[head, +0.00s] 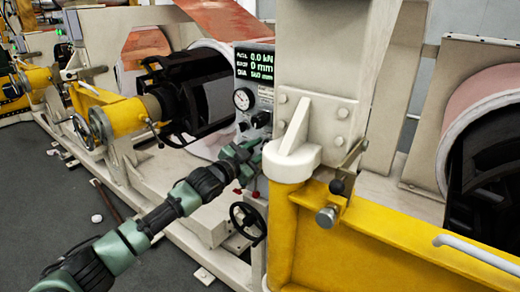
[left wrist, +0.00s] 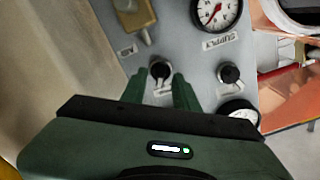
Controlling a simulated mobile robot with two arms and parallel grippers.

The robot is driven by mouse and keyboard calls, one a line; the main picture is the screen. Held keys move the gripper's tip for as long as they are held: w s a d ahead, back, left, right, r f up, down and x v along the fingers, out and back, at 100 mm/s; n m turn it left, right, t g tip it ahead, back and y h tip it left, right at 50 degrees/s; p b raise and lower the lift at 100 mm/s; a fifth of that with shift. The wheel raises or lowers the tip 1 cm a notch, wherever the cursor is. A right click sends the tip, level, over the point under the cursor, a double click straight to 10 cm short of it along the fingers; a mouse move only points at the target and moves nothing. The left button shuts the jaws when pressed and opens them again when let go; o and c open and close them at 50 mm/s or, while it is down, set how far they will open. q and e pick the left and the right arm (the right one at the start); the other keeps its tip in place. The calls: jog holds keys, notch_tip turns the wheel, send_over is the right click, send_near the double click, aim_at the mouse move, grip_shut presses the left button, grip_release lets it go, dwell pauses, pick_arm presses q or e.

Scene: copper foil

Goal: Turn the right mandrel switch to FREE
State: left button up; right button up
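A grey control panel (head: 258,90) with a lit green readout and gauges stands in the middle of the head view. In the left wrist view, a black switch knob (left wrist: 160,70) lies just ahead of and between my left gripper's (left wrist: 159,86) two green fingertips. A second black knob (left wrist: 229,73) sits to its right. The small labels by the knobs are too blurred to read, and I cannot tell from them which is the right mandrel switch. My left gripper (head: 248,152) is at the panel's lower part in the head view. Its fingers are apart, with a gap between them. My right gripper is not seen.
A yellow beam (head: 390,245) and a thick white post (head: 322,60) stand right of the panel. A black handwheel (head: 248,223) is below my left gripper. A black mandrel (head: 195,90) is left of the panel. A tan block (left wrist: 134,18) projects near the knobs.

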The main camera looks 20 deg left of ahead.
pick_arm(q)
jog(key=v, duration=0.7)
jog(key=shift+s+a+b, duration=0.15)
jog(key=shift+s+b, duration=0.2)
jog(key=shift+b, duration=0.05)
